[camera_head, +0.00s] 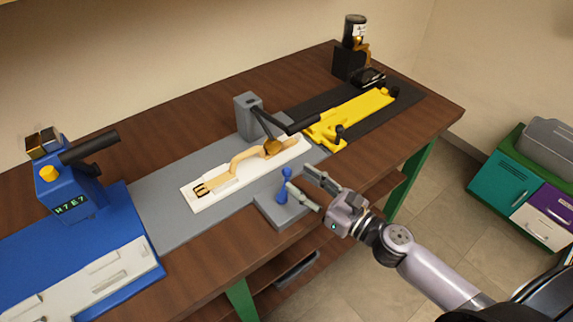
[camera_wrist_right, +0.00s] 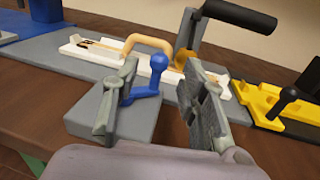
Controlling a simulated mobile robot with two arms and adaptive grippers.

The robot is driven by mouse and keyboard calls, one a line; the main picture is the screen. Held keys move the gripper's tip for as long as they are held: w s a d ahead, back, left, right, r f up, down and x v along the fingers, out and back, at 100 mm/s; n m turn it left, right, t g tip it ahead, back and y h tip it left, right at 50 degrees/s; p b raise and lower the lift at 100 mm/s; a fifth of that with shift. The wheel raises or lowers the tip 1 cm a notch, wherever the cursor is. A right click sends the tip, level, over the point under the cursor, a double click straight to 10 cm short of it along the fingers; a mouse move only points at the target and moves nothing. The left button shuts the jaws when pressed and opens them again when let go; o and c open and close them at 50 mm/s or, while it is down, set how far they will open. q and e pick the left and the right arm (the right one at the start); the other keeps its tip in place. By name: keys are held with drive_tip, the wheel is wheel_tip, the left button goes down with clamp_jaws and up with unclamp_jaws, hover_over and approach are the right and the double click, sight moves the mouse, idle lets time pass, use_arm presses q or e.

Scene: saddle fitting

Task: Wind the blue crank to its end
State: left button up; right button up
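The blue crank (camera_head: 283,188) stands on a grey block at the front edge of the table, below the white tray. It also shows in the right wrist view (camera_wrist_right: 157,75), with a round knob on top and a low arm reaching left. My right gripper (camera_head: 306,188) is open. In the right wrist view its two fingers (camera_wrist_right: 160,112) stand on either side of the crank, the knob showing between them. I cannot tell whether a finger touches the crank. My left gripper is not in view.
The white tray (camera_head: 208,197) holds a tan handle. A grey lever press (camera_head: 249,115) with a black handle stands behind it. A yellow fixture (camera_head: 365,110) lies to the right. A blue machine (camera_head: 72,190) stands at the left. Open floor lies right of the table.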

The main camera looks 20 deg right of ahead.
sight(286, 169)
drive_tip(key=p+x, duration=0.1)
drive_tip(key=x, duration=0.4)
drive_tip(key=shift+w+a, duration=0.15)
drive_tip(key=shift+w, duration=0.15)
drive_tip(key=shift+c, duration=0.5)
clamp_jaws()
